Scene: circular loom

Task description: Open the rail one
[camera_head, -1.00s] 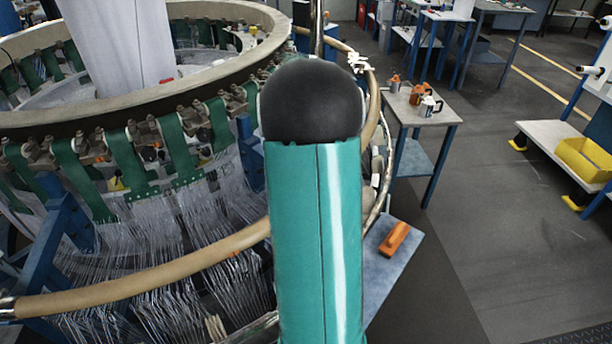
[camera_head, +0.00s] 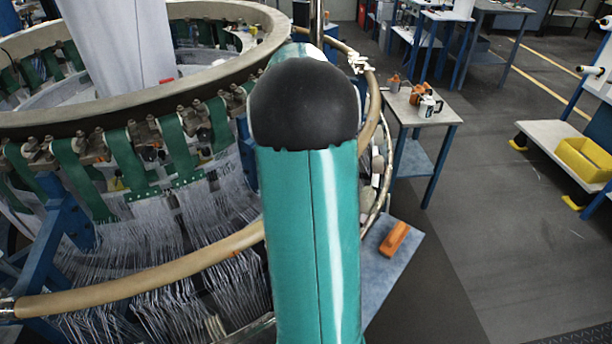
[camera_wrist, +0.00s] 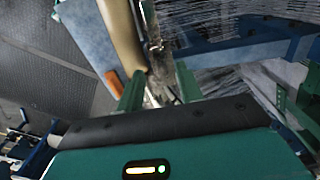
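A tan tubular rail (camera_head: 140,285) curves around the front of the circular loom in the head view. It passes behind my teal arm and shows again to the right of it. In the wrist view, the rail (camera_wrist: 122,35) runs down from the top edge to just above my gripper (camera_wrist: 159,68). The two green fingers stand apart, with the rail's lower end and a metal fitting (camera_wrist: 153,46) beyond the gap between them. Nothing is visibly held. I cannot tell whether the fingers touch the rail. In the head view my gripper is hidden behind my arm.
The loom ring (camera_head: 120,110) with green straps and white threads fills the left. Dark floor on the right is clear up to the yellow bin (camera_head: 585,160).

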